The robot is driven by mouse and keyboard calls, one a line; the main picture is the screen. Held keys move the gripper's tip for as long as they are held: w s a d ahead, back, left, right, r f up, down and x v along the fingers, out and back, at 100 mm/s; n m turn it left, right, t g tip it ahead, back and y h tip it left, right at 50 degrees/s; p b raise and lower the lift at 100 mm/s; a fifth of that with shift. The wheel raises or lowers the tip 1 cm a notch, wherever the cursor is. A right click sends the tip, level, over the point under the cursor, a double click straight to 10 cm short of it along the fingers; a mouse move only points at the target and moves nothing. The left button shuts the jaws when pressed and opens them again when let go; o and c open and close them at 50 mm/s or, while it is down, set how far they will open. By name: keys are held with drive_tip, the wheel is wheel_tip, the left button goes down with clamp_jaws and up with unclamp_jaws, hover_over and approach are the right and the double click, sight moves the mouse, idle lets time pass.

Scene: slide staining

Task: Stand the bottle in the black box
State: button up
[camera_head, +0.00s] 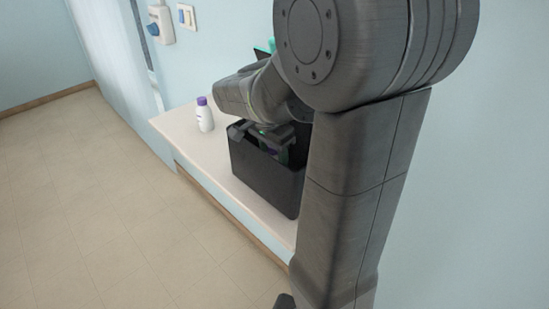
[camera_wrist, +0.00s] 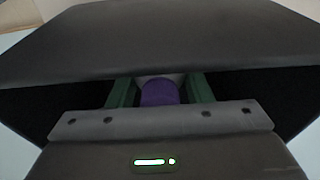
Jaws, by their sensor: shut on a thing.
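The black box (camera_head: 263,180) stands open-topped on the counter, partly hidden behind my arm in the head view. My gripper (camera_head: 282,153) reaches down into its opening. In the wrist view, the two green fingers (camera_wrist: 160,92) are shut on a bottle, one on each side of its purple cap (camera_wrist: 159,93). A bit of its white body shows just beyond the cap. The rest of the held bottle is hidden, so I cannot tell whether it touches the box floor. The box wall (camera_wrist: 165,45) fills much of the wrist view.
Another white bottle with a purple cap (camera_head: 205,115) stands upright on the pale counter (camera_head: 180,125), left of the box and apart from it. A teal thing (camera_head: 271,45) shows behind my arm. Wall fittings (camera_head: 161,24) are at the upper left. The floor is clear.

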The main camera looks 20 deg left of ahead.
drive_tip(key=shift+f, duration=0.55)
drive_tip(key=shift+f, duration=0.1)
drive_tip(key=o, duration=1.1)
drive_tip(key=shift+c, duration=0.2)
wheel_tip(320, 180, up, 12)
drive_tip(key=s, duration=0.1)
drive_tip(key=shift+s+a, duration=0.3)
drive_tip(key=shift+a, duration=0.05)
